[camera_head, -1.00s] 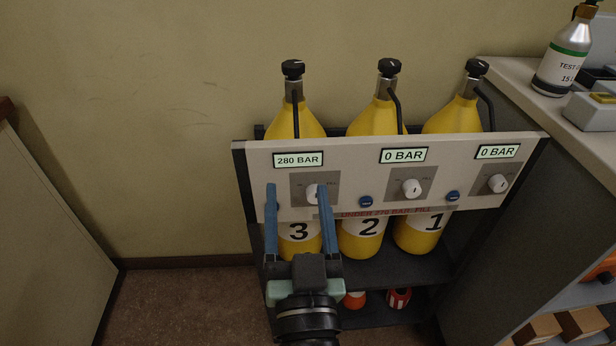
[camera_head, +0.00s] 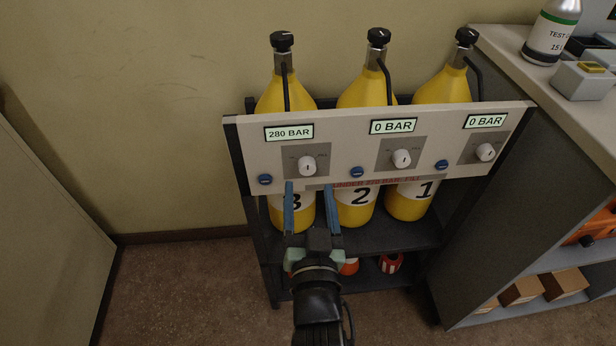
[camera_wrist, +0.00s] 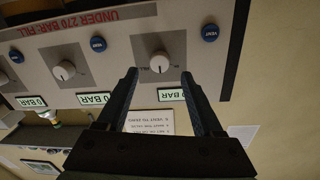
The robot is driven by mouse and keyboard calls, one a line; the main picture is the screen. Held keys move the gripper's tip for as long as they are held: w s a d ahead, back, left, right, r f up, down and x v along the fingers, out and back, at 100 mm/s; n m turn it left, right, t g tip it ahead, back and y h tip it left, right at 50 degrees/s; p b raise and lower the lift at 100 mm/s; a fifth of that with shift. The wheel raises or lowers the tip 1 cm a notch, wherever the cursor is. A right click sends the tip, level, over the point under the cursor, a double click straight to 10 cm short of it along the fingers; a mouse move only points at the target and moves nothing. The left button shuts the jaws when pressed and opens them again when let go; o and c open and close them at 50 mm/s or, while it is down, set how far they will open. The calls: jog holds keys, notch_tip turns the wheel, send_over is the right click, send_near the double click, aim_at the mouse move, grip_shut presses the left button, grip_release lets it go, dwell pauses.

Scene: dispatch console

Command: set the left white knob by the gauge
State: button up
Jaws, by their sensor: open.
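The left white knob (camera_head: 307,166) sits on a grey plate on the beige panel (camera_head: 250,155), under a gauge (camera_head: 289,132) that reads 280 BAR. In the upside-down wrist view, the left knob (camera_wrist: 160,62) shows between and just beyond the fingertips (camera_wrist: 159,72), with no visible contact. A finger partly covers its gauge (camera_wrist: 171,95) there.
The middle knob (camera_head: 401,158) and right knob (camera_head: 485,152) have gauges at 0 BAR. Blue buttons (camera_head: 265,179) sit beside the knobs. Red lettering reads under 270 bar, fill. Yellow cylinders (camera_head: 361,92) stand behind. A counter (camera_head: 510,60) is at right; floor at left is clear.

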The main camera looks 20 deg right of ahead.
aim_at(307, 171)
jog(key=shift+x, duration=2.3)
grip_shut()
